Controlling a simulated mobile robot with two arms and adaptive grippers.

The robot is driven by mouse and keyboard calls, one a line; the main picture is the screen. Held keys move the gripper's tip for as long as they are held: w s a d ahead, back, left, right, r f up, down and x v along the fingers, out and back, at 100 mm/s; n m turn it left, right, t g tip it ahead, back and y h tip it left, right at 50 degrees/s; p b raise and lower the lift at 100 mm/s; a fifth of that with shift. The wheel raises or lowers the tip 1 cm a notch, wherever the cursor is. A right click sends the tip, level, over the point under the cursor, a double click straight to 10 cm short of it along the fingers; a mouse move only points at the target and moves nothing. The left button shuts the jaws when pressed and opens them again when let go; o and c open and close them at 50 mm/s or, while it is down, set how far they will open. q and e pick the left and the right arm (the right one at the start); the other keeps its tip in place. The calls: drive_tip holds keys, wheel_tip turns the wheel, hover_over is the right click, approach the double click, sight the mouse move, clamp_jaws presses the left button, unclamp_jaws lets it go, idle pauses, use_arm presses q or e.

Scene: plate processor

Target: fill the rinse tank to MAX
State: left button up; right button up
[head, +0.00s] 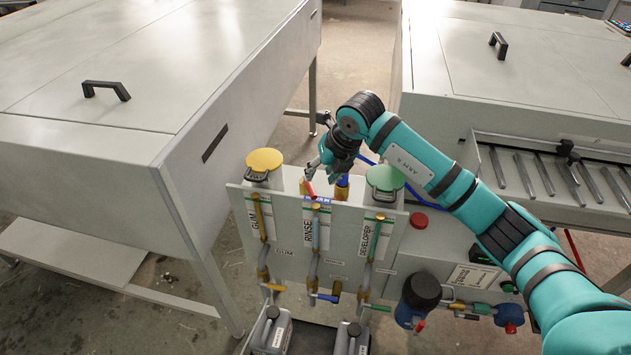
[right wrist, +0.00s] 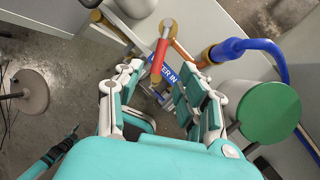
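The rinse tank's white RINSE label (head: 308,234) and its upright sight tube (head: 316,238) are on the front panel, between GUM and DEVELOPER. The level and MAX mark are too small to read. A red valve handle (head: 310,189) stands above the panel's top edge; it shows in the right wrist view (right wrist: 160,56), by a blue WATER IN label (right wrist: 163,72). My right gripper (head: 321,165) is behind and above the panel at this handle. In the right wrist view its fingers (right wrist: 158,88) are apart, with the handle ahead between them, seemingly not gripped. My left gripper is not identifiable.
A yellow-capped tank (head: 264,160) and a green-capped tank (head: 385,178) flank the valve closely. A blue hose (right wrist: 250,46) curves beside it. Low on the panel is a blue drain handle (head: 325,298). Grey canisters (head: 270,332) stand below. Large grey machine housings (head: 190,130) border the area.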

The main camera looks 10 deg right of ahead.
drive_tip(key=shift+v, duration=2.6)
idle(5.4)
